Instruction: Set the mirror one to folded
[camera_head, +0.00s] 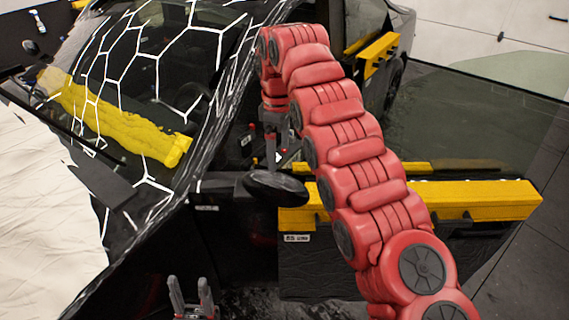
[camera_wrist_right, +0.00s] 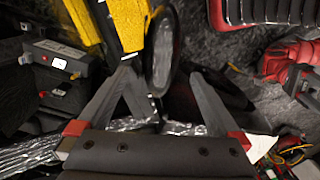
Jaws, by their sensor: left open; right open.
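The dark oval side mirror (camera_head: 275,187) sticks out to the right from the black car's body, at the end of a dark stalk (camera_head: 218,185). My right gripper (camera_head: 272,150) points down just above and behind the mirror in the head view. Its fingers are open in the right wrist view (camera_wrist_right: 155,100), with no grip visible. My left gripper (camera_head: 190,295) is low at the bottom of the head view, fingers apart and empty, away from the mirror.
A windshield with white hexagon lines (camera_head: 130,75) and a crumpled yellow strip (camera_head: 120,130) lies to the left. Another yellow-edged part (camera_head: 375,55) is at the back.

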